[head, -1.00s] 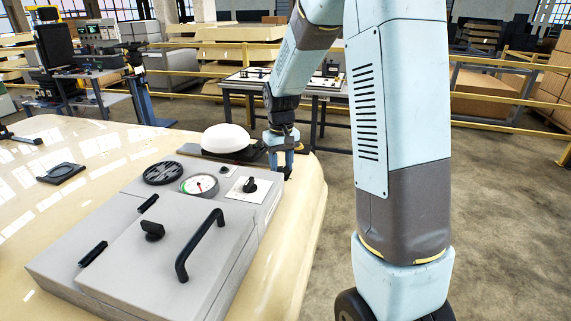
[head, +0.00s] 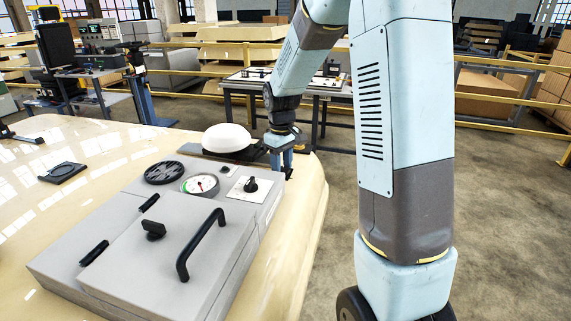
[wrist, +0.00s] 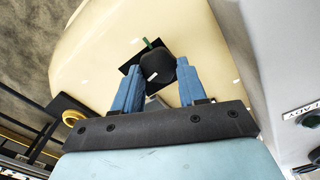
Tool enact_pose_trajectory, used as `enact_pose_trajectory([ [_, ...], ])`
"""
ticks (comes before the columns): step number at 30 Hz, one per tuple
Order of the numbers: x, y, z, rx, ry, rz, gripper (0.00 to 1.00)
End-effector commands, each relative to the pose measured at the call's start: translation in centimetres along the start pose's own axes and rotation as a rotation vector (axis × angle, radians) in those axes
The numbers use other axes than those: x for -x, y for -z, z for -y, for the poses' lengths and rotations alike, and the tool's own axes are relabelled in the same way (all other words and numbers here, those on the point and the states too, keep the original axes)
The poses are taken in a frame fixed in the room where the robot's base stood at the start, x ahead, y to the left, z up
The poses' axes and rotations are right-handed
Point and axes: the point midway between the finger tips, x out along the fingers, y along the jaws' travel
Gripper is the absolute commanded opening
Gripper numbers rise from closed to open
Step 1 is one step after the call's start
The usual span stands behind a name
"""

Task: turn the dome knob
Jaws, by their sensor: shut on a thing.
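The dome knob (wrist: 158,64) is a black rounded knob on a dark square plate, on the cream surface. In the wrist view it sits between the two blue fingers of my gripper (wrist: 158,82), which is shut on it. A green mark (wrist: 147,44) shows just beyond the knob. In the head view my gripper (head: 283,162) points down at the far right end of the cream body, and the knob is mostly hidden there.
A white dome (head: 227,138) on a dark base stands just left of my gripper. A grey box (head: 110,260) with a gauge (head: 200,185), a small black knob (head: 250,185) and a black handle (head: 203,243) lies nearer.

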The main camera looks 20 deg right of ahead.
Motion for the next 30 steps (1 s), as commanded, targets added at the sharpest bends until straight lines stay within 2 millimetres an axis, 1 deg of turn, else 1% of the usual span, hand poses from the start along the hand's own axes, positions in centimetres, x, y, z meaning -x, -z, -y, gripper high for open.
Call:
enact_pose_trajectory([
  [5,-0.1,-0.2,0.2,0.000,0.004,0.005,0.11],
  [6,-0.1,-0.1,0.2,0.000,0.004,0.005,0.42],
  [14,-0.1,-0.1,0.1,-0.001,0.002,0.002,0.67],
  [23,0.2,0.0,0.0,-0.002,0.000,0.000,0.67],
  [26,1.1,0.0,0.0,-0.002,-0.001,-0.002,0.67],
  [30,3.4,0.0,0.0,-0.002,-0.001,-0.003,0.67],
])
